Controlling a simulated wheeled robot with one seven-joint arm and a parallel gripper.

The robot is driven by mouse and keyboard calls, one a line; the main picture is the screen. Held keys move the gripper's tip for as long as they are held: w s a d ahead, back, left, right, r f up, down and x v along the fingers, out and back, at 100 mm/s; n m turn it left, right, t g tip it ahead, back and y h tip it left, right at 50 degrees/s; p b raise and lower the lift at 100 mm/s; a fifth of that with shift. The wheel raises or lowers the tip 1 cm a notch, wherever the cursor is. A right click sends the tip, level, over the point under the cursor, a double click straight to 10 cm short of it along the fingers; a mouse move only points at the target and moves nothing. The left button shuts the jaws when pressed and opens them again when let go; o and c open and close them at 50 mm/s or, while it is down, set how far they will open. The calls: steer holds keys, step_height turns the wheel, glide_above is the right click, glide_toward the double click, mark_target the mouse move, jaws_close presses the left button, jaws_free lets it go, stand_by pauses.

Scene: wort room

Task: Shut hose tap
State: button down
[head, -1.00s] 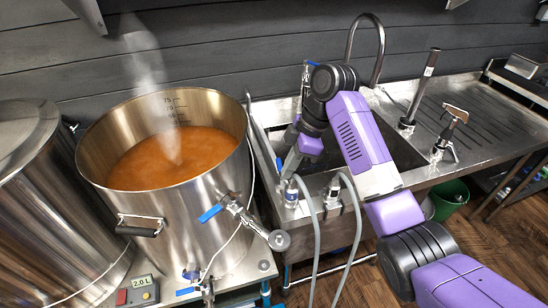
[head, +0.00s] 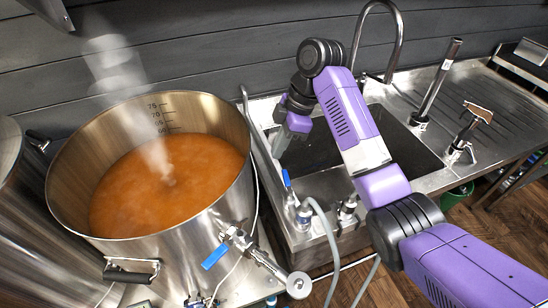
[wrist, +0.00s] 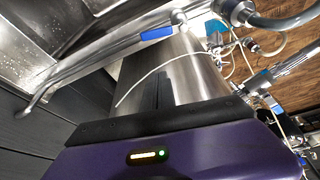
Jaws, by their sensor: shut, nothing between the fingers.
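The hose tap (head: 303,216) stands at the front left corner of the sink, with a grey hose running down from it. Its blue lever (head: 287,179) points up. My gripper (head: 281,150) is shut and empty, above the sink's left side, behind and above the lever and apart from it. In the wrist view a blue lever (wrist: 157,34) shows near the sink rim, beside a fitting with a grey hose (wrist: 285,20). I cannot tell how far the tap is open.
A large steel kettle (head: 225,190) of steaming orange liquid stands left of the sink, with its own blue-handled valve (head: 214,257). A second fitting (head: 347,211) stands right of the hose tap. A curved faucet (head: 398,45) rises behind the sink (head: 432,158). The right drainboard (head: 490,90) is mostly clear.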

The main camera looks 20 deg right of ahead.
mark_target(286, 178)
steer(key=x, duration=0.3)
steer(key=d+p+x, duration=0.1)
steer(key=x, duration=0.2)
steer(key=d+p+x, duration=0.1)
steer(key=x, duration=0.2)
steer(key=shift+f, duration=0.35)
steer(key=shift+s+d+f+p, duration=0.15)
steer(key=shift+d+p, duration=0.2)
steer(key=shift+d, duration=0.4)
